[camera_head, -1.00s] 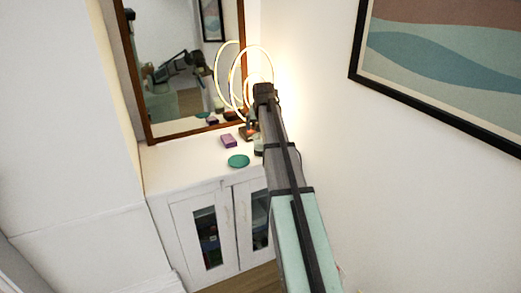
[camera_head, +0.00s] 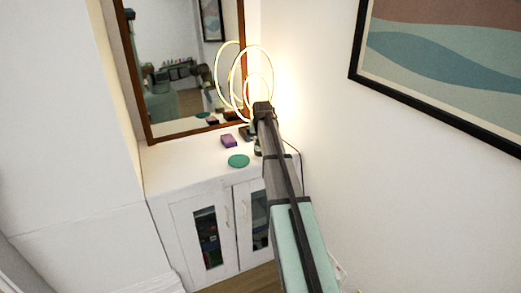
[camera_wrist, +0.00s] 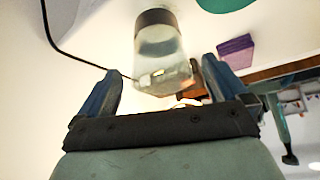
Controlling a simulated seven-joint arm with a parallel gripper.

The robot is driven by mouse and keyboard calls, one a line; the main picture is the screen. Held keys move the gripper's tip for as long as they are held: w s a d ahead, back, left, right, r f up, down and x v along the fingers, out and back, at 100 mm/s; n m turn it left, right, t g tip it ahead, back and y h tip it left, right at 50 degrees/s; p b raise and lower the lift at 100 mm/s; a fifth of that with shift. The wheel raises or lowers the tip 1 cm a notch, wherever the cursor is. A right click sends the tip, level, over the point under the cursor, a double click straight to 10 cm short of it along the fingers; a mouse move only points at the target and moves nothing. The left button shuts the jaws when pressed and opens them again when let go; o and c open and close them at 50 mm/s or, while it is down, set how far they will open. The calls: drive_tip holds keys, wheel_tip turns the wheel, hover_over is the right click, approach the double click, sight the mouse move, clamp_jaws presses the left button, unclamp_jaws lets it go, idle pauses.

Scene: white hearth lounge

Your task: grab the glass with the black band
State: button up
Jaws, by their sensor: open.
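The glass (camera_wrist: 163,55) is clear, with a dark band (camera_wrist: 155,17) around one end. In the wrist view it is in the upper middle, ahead of my gripper (camera_wrist: 162,70). My gripper is open, with one blue finger on each side of the glass's near end. There is a visible gap to each finger in the picture; the exact depth is hard to tell. In the head view my arm reaches over the white cabinet (camera_head: 185,165) and hides most of the glass and my fingers.
A green disc (camera_head: 238,161) and a purple box (camera_head: 229,141) lie on the cabinet top, near the glass. A ring lamp (camera_head: 232,75) and a framed mirror (camera_head: 185,70) stand behind. A wall is close on the right. A dark cable (camera_wrist: 65,50) runs at left in the wrist view.

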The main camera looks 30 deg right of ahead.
drive_tip(key=shift+x, duration=1.85)
drive_tip(key=c, duration=1.2)
